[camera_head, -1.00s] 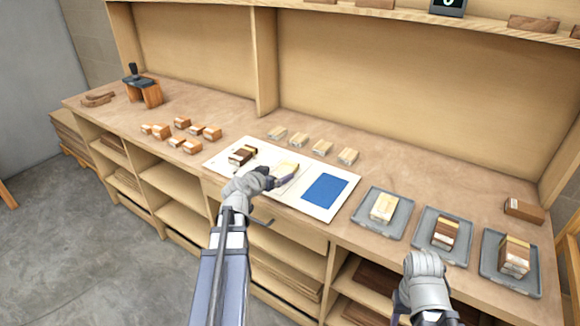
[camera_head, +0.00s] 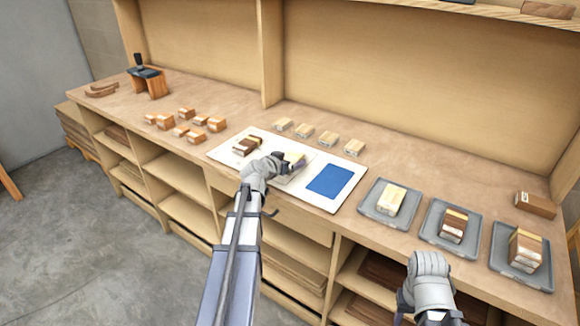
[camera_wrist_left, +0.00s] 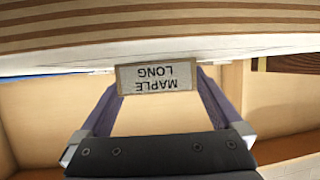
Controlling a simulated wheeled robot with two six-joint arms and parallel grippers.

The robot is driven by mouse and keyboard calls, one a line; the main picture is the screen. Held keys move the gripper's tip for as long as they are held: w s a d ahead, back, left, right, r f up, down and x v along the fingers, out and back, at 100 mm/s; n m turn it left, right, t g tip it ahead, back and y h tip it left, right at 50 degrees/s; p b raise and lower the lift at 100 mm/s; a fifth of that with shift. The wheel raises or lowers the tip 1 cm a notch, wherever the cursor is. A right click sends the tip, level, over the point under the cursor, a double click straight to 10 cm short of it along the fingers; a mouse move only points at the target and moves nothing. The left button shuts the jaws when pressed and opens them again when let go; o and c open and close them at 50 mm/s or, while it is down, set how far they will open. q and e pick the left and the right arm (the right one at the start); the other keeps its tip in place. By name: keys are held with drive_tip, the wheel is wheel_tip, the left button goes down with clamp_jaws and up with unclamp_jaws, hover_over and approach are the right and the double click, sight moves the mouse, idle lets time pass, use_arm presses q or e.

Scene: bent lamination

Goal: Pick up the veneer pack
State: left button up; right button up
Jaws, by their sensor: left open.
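A pale veneer pack (camera_head: 294,158) lies on the white board (camera_head: 340,203), partly hidden by my left gripper (camera_head: 287,163). My left gripper is open, with its dark fingers right at the pack. In the left wrist view, a label reading MAPLE LONG (camera_wrist_left: 158,77) shows upside down between the spread fingertips of the left gripper (camera_wrist_left: 160,82). A cream-and-brown striped layered edge (camera_wrist_left: 150,28) fills the top of that view. I cannot tell whether the fingers touch the pack. My right gripper (camera_head: 430,285) is over the bench's front edge at lower right, its fingers not clear.
A dark-and-pale pack (camera_head: 247,146) and a blue patch (camera_head: 329,181) are on the board. Several pale packs (camera_head: 328,139) lie behind it, several orange-brown blocks (camera_head: 186,126) to the left. Three grey trays (camera_head: 374,215) with packs stand right. A clamp-like stand (camera_head: 148,82) is far left.

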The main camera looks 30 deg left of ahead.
use_arm(q)
drive_tip(key=shift+w, duration=0.2)
drive_tip(key=c, duration=1.4)
